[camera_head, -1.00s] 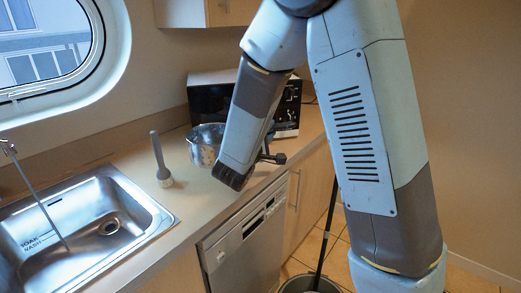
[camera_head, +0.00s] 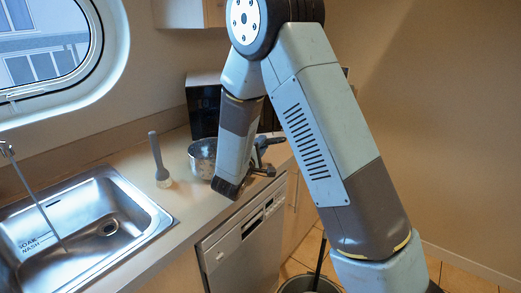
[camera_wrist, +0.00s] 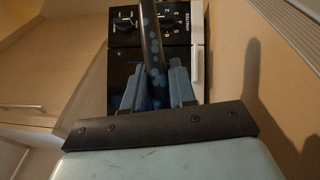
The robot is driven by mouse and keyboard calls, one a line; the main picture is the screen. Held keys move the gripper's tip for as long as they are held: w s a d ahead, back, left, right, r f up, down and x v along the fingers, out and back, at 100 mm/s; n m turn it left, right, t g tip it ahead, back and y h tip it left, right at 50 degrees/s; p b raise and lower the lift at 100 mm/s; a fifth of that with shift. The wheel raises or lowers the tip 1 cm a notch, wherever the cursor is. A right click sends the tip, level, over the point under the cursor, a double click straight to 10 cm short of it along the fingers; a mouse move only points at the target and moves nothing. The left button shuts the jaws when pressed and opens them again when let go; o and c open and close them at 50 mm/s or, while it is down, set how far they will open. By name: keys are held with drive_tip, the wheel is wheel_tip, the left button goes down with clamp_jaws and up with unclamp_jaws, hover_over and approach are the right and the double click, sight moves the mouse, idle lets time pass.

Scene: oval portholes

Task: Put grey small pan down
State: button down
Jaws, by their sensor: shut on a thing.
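The grey small pan (camera_head: 202,158) is a shiny metal pot by the counter's back right, partly behind my forearm. I cannot tell whether its base touches the counter. My gripper (camera_head: 264,156) is to the right of the pan, partly hidden by my own arm. In the wrist view, my gripper (camera_wrist: 157,88) is shut on a dark handle (camera_wrist: 152,45), which runs up out of the picture. The pan's bowl does not show there.
A black microwave (camera_head: 203,108) stands behind the pan; its dials (camera_wrist: 168,20) show in the wrist view. A grey upright utensil (camera_head: 158,158) stands left of the pan. The sink (camera_head: 95,225) is at left, the dishwasher (camera_head: 245,240) below. A bin (camera_head: 308,284) is on the floor.

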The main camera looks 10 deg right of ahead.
drive_tip(key=shift+f, duration=0.7)
drive_tip(key=c, duration=0.9)
unclamp_jaws()
